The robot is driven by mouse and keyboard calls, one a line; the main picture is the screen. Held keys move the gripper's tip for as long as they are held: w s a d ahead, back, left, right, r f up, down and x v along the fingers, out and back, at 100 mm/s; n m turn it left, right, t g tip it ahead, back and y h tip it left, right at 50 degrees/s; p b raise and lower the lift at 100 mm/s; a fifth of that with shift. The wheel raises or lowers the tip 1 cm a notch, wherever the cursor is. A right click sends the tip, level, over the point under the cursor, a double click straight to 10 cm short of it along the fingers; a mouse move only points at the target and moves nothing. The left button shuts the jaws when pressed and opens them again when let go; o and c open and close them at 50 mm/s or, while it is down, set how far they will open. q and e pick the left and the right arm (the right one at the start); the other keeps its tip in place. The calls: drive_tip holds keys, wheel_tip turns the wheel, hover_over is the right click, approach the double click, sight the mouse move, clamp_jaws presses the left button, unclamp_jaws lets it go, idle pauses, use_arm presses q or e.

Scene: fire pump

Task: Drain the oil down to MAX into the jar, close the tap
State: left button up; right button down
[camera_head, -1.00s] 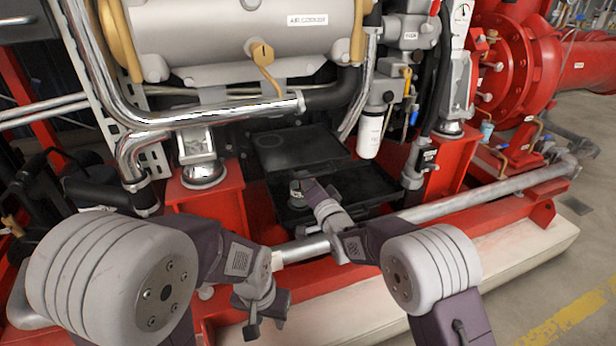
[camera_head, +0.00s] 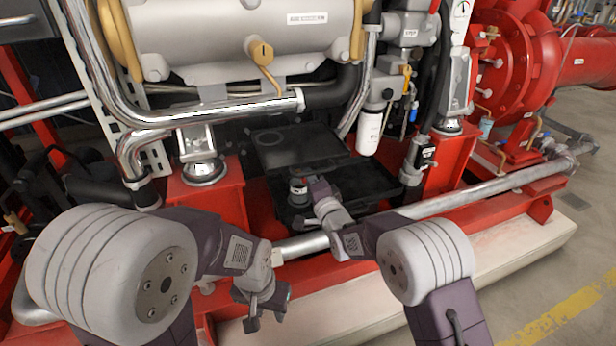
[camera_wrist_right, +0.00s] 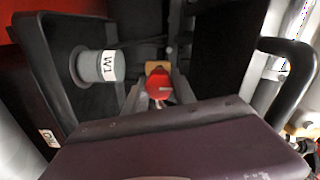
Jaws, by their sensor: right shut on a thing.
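A small grey cylindrical jar (camera_wrist_right: 97,66) with a white label reading W1 stands in a black tray (camera_wrist_right: 56,68) in the right wrist view. It also shows in the head view (camera_head: 298,194), just left of my right gripper. My right gripper (camera_head: 312,186) reaches over the tray. In the right wrist view it (camera_wrist_right: 158,88) is shut on the red tap handle (camera_wrist_right: 159,82), beside the jar. My left gripper (camera_head: 265,314) hangs empty at the front, below the silver pipe, with its fingers apart. The oil and its level marking cannot be made out.
A silver pipe (camera_head: 455,200) runs along the red base frame (camera_head: 490,217) in front of the tray. A black panel (camera_head: 295,146) lies above the tray. A white filter (camera_head: 369,133) hangs to its right. Clear floor (camera_head: 585,260) lies at the right.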

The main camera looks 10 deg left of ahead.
drive_tip(key=c, duration=1)
unclamp_jaws()
drive_tip(key=shift+c, duration=0.2)
drive_tip(key=shift+s+d+f, duration=0.15)
drive_tip(key=shift+s+d, duration=0.1)
drive_tip(key=shift+s, duration=0.1)
drive_tip(key=b+v, duration=0.6)
drive_tip(key=v, duration=0.2)
drive_tip(key=shift+d, duration=0.1)
